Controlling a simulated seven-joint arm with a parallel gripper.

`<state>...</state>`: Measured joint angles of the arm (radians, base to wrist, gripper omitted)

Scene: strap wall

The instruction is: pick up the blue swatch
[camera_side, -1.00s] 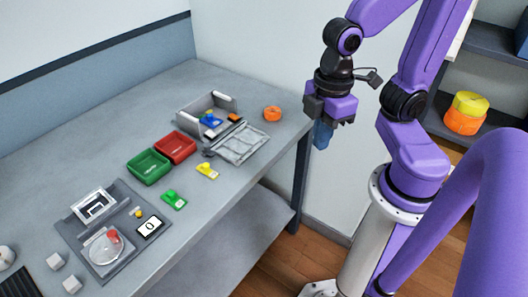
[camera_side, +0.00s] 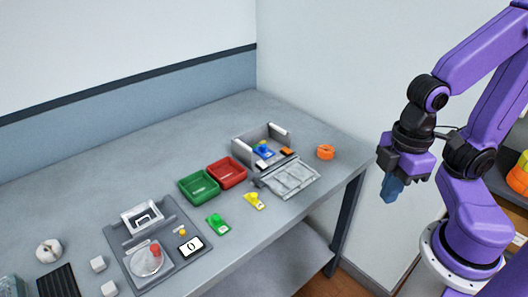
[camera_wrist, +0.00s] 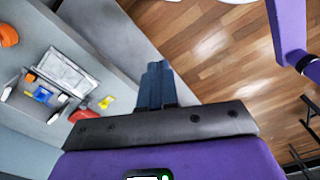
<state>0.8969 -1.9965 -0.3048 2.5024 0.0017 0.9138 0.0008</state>
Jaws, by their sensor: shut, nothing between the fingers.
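The blue swatch (camera_side: 264,149) is a small blue piece on a pale card. It lies in the open grey box (camera_side: 243,153) at the back right of the table, beside an orange piece. In the wrist view the blue swatch (camera_wrist: 41,94) shows small at the left. My gripper (camera_side: 391,196) has dark blue fingers, shut with nothing between them. It hangs in the air beyond the table's right edge, well apart from the swatch.
A green swatch (camera_side: 217,224) and a yellow swatch (camera_side: 254,200) lie toward the front edge. Green (camera_side: 198,187) and red (camera_side: 228,172) trays stand behind them. A scale (camera_side: 150,262) stands at the left.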

